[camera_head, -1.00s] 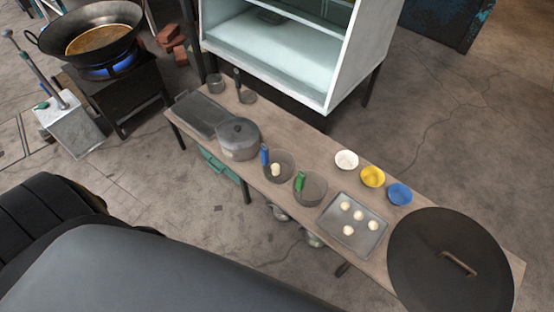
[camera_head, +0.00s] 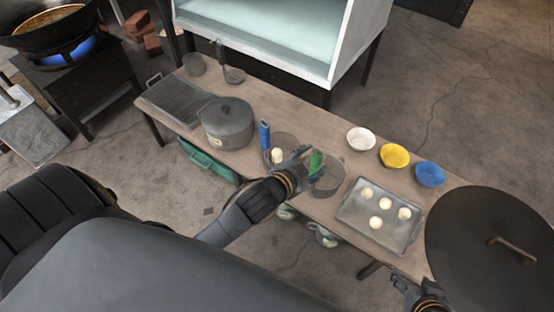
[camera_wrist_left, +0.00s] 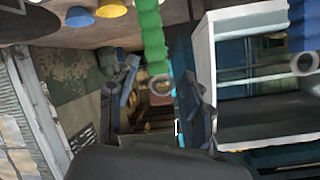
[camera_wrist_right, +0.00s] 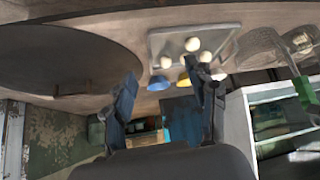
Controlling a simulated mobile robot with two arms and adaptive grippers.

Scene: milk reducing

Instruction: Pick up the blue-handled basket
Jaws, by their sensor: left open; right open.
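The blue-handled basket (camera_head: 265,135) stands on the long table with a pale ball in it; its blue handle also shows at the right edge of the left wrist view (camera_wrist_left: 302,28). The green-handled basket (camera_head: 318,162) stands to its right. My left gripper (camera_head: 303,162) is open and empty, over the space between the two baskets and partly hiding them. In the left wrist view the green handle (camera_wrist_left: 152,40) hangs between and beyond the open fingers (camera_wrist_left: 163,88). My right gripper (camera_head: 405,281) is open and empty at the table's front edge, near the large lid.
A tray (camera_head: 350,213) with several pale balls lies right of the baskets. White (camera_head: 360,139), yellow (camera_head: 394,156) and blue (camera_head: 430,174) bowls stand behind it. A large dark lid (camera_head: 470,262) covers the right end. A grey pot (camera_head: 227,124) stands left.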

